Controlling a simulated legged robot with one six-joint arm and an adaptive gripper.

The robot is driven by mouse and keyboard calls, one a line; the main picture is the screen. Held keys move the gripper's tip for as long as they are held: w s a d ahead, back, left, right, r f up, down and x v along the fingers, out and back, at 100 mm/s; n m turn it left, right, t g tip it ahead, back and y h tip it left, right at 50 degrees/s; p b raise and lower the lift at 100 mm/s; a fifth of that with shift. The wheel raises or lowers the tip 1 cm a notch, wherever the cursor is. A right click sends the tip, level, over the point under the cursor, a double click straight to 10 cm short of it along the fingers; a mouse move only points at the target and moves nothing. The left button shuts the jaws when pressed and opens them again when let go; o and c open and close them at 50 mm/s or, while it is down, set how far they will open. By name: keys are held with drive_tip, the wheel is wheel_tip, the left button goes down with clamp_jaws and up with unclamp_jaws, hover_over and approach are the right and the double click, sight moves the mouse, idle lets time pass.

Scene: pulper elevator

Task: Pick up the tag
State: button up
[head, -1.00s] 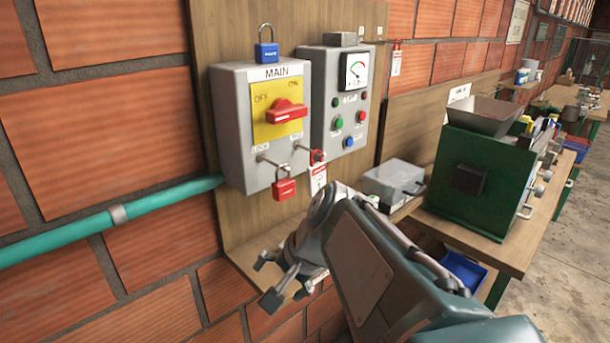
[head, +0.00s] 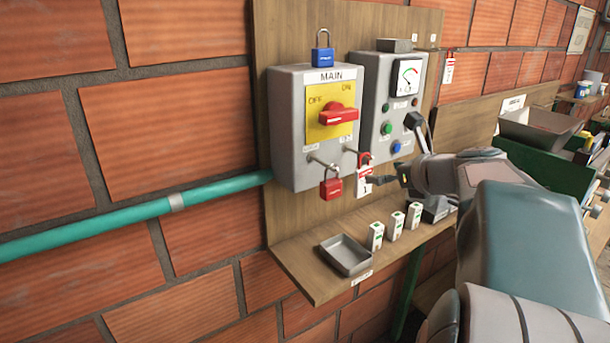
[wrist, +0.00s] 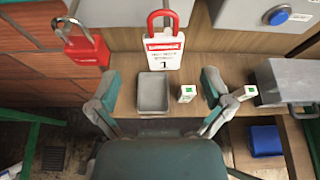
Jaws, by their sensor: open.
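My gripper (head: 394,150) is open and empty, just right of the tag in the head view. In the wrist view its two fingers (wrist: 160,88) are spread apart, and I see no contact with the tag. A second, smaller tag (head: 448,68) hangs farther right on the wall.
A red padlock (head: 330,188) hangs left of the tag. A control box (head: 378,105) with buttons and a gauge stands right of it. Below, a shelf (head: 310,278) holds a grey tray (head: 345,255) and several small white boxes (head: 395,225). A blue padlock (head: 322,52) sits above.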

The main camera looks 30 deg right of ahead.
sight(366, 170)
drive_tip(key=shift+w+d+f, duration=0.4)
drive_tip(key=shift+w+d, duration=0.05)
drive_tip(key=shift+w, duration=0.3)
drive_tip(key=x, duration=0.2)
drive_tip(key=a+x, duration=0.1)
drive_tip(key=x, duration=0.2)
drive_tip(key=shift+d, duration=0.2)
drive_tip(key=shift+c, duration=0.9)
drive_tip(key=shift+d, duration=0.15)
drive_tip(key=c, duration=0.8)
drive_tip(key=shift+c, duration=0.6)
drive_tip(key=shift+r, duration=0.2)
